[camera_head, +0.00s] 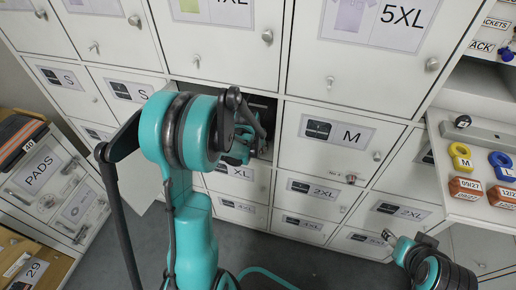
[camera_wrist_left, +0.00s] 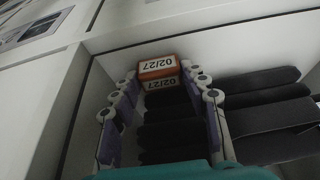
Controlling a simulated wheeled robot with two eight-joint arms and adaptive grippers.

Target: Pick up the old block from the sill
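An orange block (camera_wrist_left: 158,68) with white "02/27" labels sits inside an open locker compartment, at its back edge in the left wrist view. My left gripper (camera_wrist_left: 159,78) has its two fingers spread on either side of the block, with narrow gaps seeming to remain. Whether a fingertip touches it is hard to tell. In the head view my left gripper (camera_head: 243,145) reaches into the compartment, and my own arm hides the block there. My right gripper (camera_head: 390,238) shows small at the lower right, and its fingers are too unclear to judge.
Dark folded items (camera_wrist_left: 225,115) lie in the compartment beside and below the left fingers. Closed locker doors (camera_head: 325,140) surround the opening. A shelf at right holds yellow (camera_head: 461,157) and blue (camera_head: 502,165) pieces and orange-red blocks (camera_head: 465,189). Drawers (camera_head: 45,180) stand at left.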

